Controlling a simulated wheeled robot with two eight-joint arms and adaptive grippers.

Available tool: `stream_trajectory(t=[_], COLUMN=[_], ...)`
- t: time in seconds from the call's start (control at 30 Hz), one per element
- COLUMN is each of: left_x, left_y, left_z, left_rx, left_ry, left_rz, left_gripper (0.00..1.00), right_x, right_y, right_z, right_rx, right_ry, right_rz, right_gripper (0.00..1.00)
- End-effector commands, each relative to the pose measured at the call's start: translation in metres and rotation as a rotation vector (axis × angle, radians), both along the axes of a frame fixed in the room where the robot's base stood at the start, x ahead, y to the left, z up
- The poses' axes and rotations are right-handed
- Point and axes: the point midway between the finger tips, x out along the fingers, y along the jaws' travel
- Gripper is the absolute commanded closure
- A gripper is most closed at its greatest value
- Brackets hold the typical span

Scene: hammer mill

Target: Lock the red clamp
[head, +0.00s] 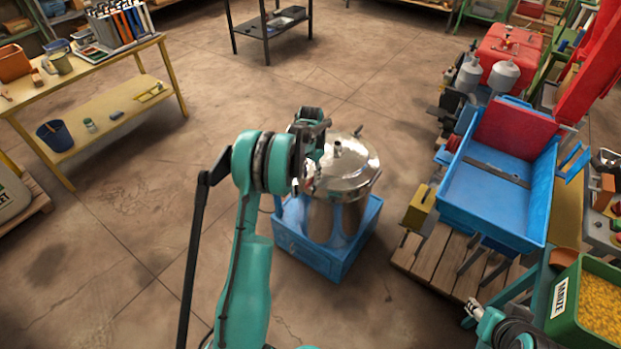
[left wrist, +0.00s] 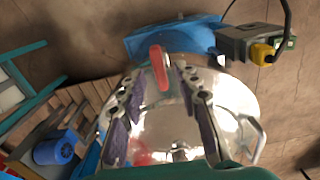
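The red clamp (left wrist: 159,68) shows in the left wrist view as an upright red handle at the rim of a shiny metal vessel (left wrist: 168,128). My left gripper (left wrist: 160,84) is open, with its two dark-padded fingers apart on either side of the handle's lower end. I cannot tell whether they touch it. In the head view the lidded vessel (head: 347,165) stands on a blue base (head: 310,250), and my left arm covers its left side, hiding the clamp. My right gripper (head: 473,308) is at the lower right, far from the vessel; its fingers are too small to judge.
A blue machine hopper (head: 490,195) stands on a wooden pallet (head: 440,265) to the right. A green maize bin (head: 560,300) is at the lower right. A yellow workbench (head: 120,115) stands at the left. Open floor surrounds the vessel's left and front.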

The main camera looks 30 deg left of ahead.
Motion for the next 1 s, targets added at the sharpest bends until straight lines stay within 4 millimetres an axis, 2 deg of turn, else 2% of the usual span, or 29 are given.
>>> stream_trajectory(t=[0.2, 0.43, 0.6, 1.0], left_x=[0.000, 0.000, 0.000, 0.000], left_y=[0.000, 0.000, 0.000, 0.000], left_z=[0.049, 0.088, 0.099, 0.100], left_rx=[0.000, 0.000, 0.000, 0.000], left_ry=[0.000, 0.000, 0.000, 0.000], left_rz=[0.000, 0.000, 0.000, 0.000], left_gripper=[0.67, 0.67, 0.67, 0.67], right_x=[0.000, 0.000, 0.000, 0.000], right_y=[0.000, 0.000, 0.000, 0.000], right_z=[0.000, 0.000, 0.000, 0.000], right_rx=[0.000, 0.000, 0.000, 0.000], right_ry=[0.000, 0.000, 0.000, 0.000], right_rz=[0.000, 0.000, 0.000, 0.000], right_gripper=[0.60, 0.60, 0.60, 0.60])
